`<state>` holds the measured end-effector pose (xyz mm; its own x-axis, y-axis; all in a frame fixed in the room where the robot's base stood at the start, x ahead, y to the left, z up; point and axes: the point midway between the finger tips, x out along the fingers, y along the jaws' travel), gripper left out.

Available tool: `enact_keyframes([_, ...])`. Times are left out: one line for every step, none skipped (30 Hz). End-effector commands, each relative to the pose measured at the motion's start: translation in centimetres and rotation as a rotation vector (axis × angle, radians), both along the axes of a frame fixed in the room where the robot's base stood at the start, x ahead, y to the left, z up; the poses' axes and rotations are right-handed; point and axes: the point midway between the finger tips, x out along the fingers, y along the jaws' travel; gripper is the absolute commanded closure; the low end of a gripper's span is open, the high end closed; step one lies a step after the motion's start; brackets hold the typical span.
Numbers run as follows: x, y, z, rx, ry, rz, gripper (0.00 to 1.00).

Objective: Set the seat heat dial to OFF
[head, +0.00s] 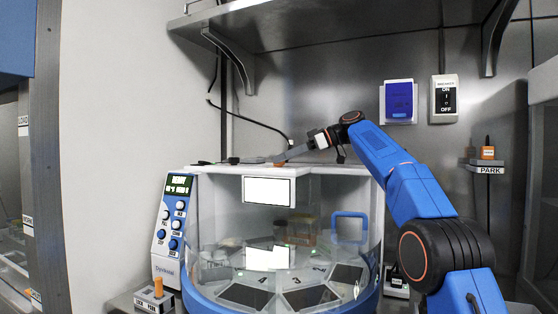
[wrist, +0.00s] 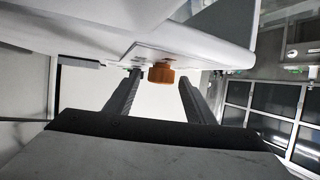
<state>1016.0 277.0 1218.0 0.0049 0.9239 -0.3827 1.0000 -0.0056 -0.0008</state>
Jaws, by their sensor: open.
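An orange knob (wrist: 161,73) sits on the white top part of the machine in the wrist view. It lies between the two dark fingers of my gripper (wrist: 160,78), with gaps on both sides, so the gripper is open around it and not closed on it. In the head view my gripper (head: 281,158) reaches left over the white lid of the machine (head: 330,171), and a small bit of orange (head: 279,164) shows beneath its tip. I cannot read a label or a setting on the knob, so I cannot tell where it points.
The machine's control panel (head: 174,230) with several knobs stands at left. An orange-handled lever box (head: 155,300) is at its foot. A breaker switch (head: 445,99), a blue box (head: 398,102) and a PARK holder (head: 487,169) are on the back wall. A shelf (head: 340,28) hangs above.

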Motion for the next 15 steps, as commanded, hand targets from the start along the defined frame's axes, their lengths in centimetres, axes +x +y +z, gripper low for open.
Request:
enact_keyframes([0.1, -0.8, 0.3, 0.000, -0.002, -0.002, 0.51])
enact_keyframes([0.0, -1.3, 0.5, -0.001, -0.002, -0.001, 0.51])
enact_keyframes([0.1, -1.9, 0.7, -0.001, -0.001, -0.002, 0.51])
enact_keyframes([0.1, -2.3, 0.9, -0.001, -0.001, -0.003, 0.51])
enact_keyframes([0.1, -2.8, 1.1, -0.001, -0.001, -0.003, 0.51])
enact_keyframes([0.0, -3.3, 1.3, -0.001, -0.001, -0.002, 0.51])
enact_keyframes([0.0, -3.6, 1.4, -0.001, 0.000, -0.001, 0.51])
enact_keyframes([0.0, -3.9, 1.6, 0.000, -0.001, -0.001, 0.51])
enact_keyframes([0.0, -4.3, 1.8, 0.000, -0.001, -0.001, 0.51])
enact_keyframes([0.0, -4.6, 1.9, 0.000, -0.001, -0.001, 0.51])
enact_keyframes([0.0, -4.8, 2.0, 0.000, 0.000, 0.000, 0.51])
enact_keyframes([0.0, -5.1, 2.0, -0.001, 0.000, 0.000, 0.51])
enact_keyframes([0.0, -5.2, 2.1, -0.001, 0.000, 0.000, 0.51])
enact_keyframes([0.0, -5.3, 2.1, -0.001, 0.000, 0.000, 0.51])
enact_keyframes([0.0, -5.4, 2.2, -0.001, 0.000, 0.000, 0.51])
